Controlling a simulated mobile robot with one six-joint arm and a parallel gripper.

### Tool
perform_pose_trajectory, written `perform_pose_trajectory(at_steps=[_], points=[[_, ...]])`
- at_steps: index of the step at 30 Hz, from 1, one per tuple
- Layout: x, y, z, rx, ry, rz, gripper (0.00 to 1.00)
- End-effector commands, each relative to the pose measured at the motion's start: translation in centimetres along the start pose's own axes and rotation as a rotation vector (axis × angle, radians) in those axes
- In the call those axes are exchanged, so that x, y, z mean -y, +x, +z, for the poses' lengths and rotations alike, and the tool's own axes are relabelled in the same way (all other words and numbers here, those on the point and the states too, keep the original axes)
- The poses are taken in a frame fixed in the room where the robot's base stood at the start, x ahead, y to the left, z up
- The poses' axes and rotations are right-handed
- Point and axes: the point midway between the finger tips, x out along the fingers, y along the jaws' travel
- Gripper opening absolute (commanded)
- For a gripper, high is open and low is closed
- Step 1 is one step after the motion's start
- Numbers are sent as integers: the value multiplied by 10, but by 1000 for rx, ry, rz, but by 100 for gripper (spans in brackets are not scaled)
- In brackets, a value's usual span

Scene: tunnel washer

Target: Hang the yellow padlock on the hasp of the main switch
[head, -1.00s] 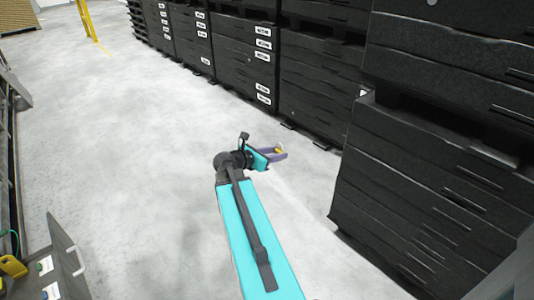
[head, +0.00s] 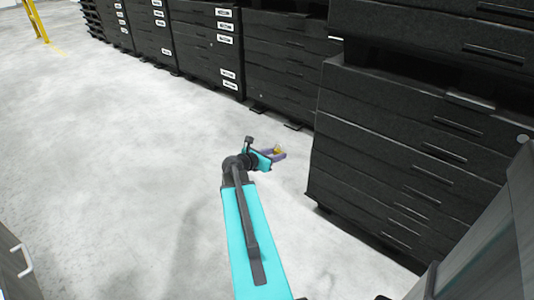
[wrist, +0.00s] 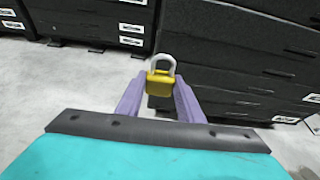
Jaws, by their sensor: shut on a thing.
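The yellow padlock (wrist: 160,84) is held between the fingertips of my gripper (wrist: 160,92) in the wrist view. Its yellow body is down and its pale shackle is up. In the head view my gripper (head: 281,155) reaches out above the floor, and the padlock shows as a small yellow patch (head: 278,150) between the purple fingers. Whether the shackle is open or closed is too small to tell. I cannot make out the main switch or its hasp in the current views.
Stacks of black crates (head: 420,160) stand to the right, and more labelled stacks (head: 205,45) line the back. A grey panel with a handle (head: 18,260) is at the lower left edge. The pale floor (head: 110,150) between is clear.

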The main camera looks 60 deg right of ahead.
Motion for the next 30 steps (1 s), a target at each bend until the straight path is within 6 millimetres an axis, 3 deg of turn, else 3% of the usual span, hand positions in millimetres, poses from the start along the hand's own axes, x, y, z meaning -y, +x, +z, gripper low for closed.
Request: perform_pose_trajectory(at_steps=[1,21,30], points=[[4,13,-16,-1,1,-3,10],[55,125,-124,-22,19,-18,10],[77,162,-162,-32,29,-21,10]])
